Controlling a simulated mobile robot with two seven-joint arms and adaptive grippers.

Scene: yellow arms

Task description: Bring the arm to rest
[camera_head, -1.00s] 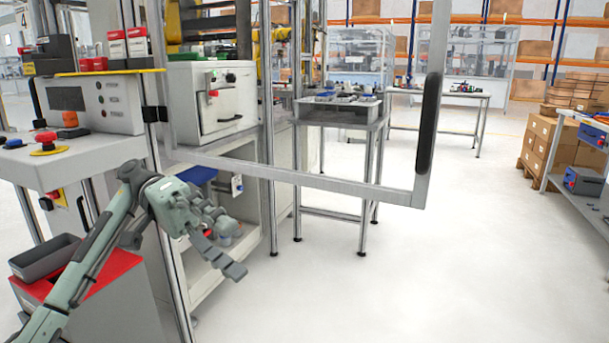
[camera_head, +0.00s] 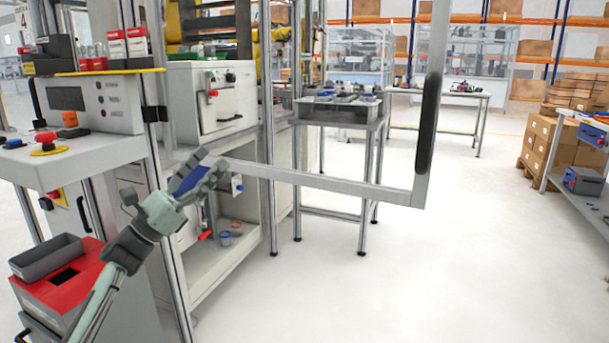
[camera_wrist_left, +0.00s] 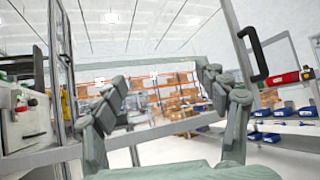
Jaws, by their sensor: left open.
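My left gripper (camera_head: 211,168) is open in the head view, with nothing between its fingers. It points up and to the right, in front of the lower part of the machine frame. My left arm comes in from the lower left, beside the red box. My right gripper is not in these views.
A metal door frame (camera_head: 330,185) with a black handle (camera_head: 429,124) stands close to the gripper. A control panel (camera_head: 90,103) is at the left. A grey bin (camera_head: 46,257) sits on a red box (camera_head: 62,300). The floor (camera_head: 420,280) at right is clear.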

